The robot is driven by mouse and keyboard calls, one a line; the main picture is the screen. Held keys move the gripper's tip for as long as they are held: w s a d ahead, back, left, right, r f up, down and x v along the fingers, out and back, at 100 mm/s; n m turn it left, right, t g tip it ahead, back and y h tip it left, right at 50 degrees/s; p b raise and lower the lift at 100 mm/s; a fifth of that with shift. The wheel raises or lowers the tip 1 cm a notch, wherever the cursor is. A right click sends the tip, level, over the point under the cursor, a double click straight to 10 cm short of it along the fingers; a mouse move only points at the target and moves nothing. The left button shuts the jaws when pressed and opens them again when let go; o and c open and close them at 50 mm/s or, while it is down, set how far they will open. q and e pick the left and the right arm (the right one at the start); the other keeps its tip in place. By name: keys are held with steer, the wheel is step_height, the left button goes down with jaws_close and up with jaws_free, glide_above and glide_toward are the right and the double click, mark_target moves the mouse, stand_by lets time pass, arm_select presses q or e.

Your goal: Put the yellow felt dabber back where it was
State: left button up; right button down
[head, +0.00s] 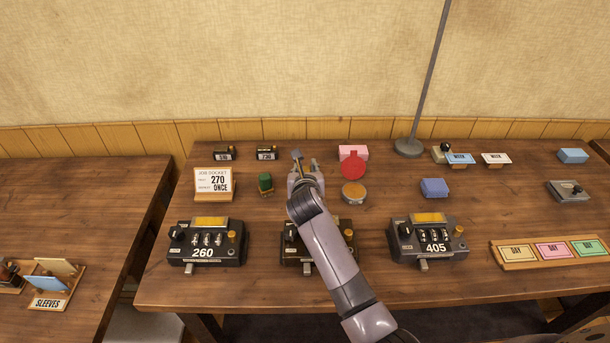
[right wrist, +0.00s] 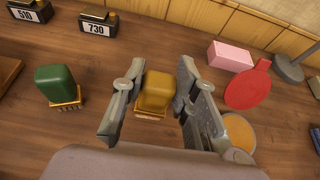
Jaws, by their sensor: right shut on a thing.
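The yellow felt dabber (right wrist: 155,92) is upright between the two fingers of my right gripper (right wrist: 157,80) in the right wrist view. The gripper is shut on it. Its wooden base is low, close to the table; I cannot tell whether it touches. In the head view my right gripper (head: 305,163) is over the back middle of the table, and I cannot make out the yellow dabber there. A green dabber (head: 265,182) stands to the left of the gripper; it also shows in the right wrist view (right wrist: 54,86). My left gripper is not in view.
A round tin (head: 354,193), a red round paddle (head: 353,166) and a pink block (head: 353,152) are right of the gripper. A docket stand (head: 213,184) is left. Presses marked 260 (head: 205,242) and 405 (head: 427,239) stand in front; my arm partly covers another press.

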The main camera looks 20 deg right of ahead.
step_height(320, 180, down, 2)
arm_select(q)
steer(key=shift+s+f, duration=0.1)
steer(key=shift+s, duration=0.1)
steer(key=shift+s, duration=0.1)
arm_select(e)
steer(key=shift+f, duration=0.1)
steer(key=c, duration=1.3)
jaws_free()
steer(key=v, duration=1.2)
